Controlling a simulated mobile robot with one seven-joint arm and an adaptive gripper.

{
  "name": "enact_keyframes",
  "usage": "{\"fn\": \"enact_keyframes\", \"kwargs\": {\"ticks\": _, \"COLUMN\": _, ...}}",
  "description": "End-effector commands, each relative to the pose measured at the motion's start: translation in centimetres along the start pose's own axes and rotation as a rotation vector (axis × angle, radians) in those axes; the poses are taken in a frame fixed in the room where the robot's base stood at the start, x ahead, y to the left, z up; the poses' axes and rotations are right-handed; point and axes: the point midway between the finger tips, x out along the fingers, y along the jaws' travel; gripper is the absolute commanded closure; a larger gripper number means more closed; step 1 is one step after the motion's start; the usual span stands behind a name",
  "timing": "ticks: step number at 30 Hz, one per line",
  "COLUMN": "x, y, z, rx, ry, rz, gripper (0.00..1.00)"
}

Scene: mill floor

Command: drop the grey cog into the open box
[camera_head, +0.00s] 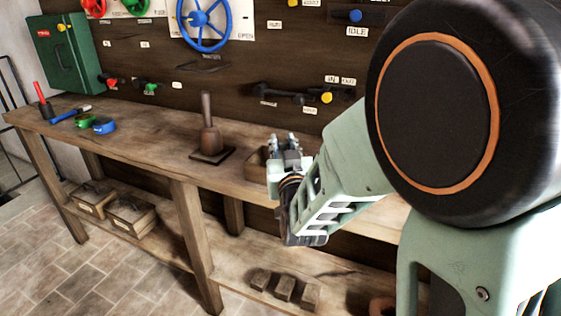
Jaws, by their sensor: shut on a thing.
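My gripper (286,146) is over the workbench, right of the middle of the view, with its fingertips pointing up and away from me. It is shut on a small grey thing, taken to be the grey cog; its outline is too small and too covered by the fingers to make out. A brown wooden open box (255,165) stands on the bench just left of and behind my gripper. Only its left part shows; my gripper and wrist hide the rest, and I cannot see inside it.
A brown post on a dark square base (212,155) stands on the bench left of the box. Wall controls, including a blue wheel (203,20), line the back.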

Motion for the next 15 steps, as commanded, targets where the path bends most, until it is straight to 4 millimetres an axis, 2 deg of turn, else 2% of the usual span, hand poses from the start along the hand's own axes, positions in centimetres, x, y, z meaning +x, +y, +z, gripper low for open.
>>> {"fn": "enact_keyframes", "kwargs": {"ticks": 1, "x": 0.00, "y": 0.00, "z": -0.05, "rx": 0.000, "ry": 0.000, "rz": 0.000, "gripper": 0.96}}
{"fn": "enact_keyframes", "kwargs": {"ticks": 2, "x": 0.00, "y": 0.01, "z": -0.05, "rx": 0.000, "ry": 0.000, "rz": 0.000, "gripper": 0.78}}
{"fn": "enact_keyframes", "kwargs": {"ticks": 7, "x": 0.00, "y": 0.01, "z": -0.06, "rx": 0.000, "ry": 0.000, "rz": 0.000, "gripper": 0.59}}
{"fn": "enact_keyframes", "kwargs": {"ticks": 15, "x": 0.00, "y": 0.01, "z": -0.10, "rx": 0.000, "ry": 0.001, "rz": 0.000, "gripper": 0.59}}
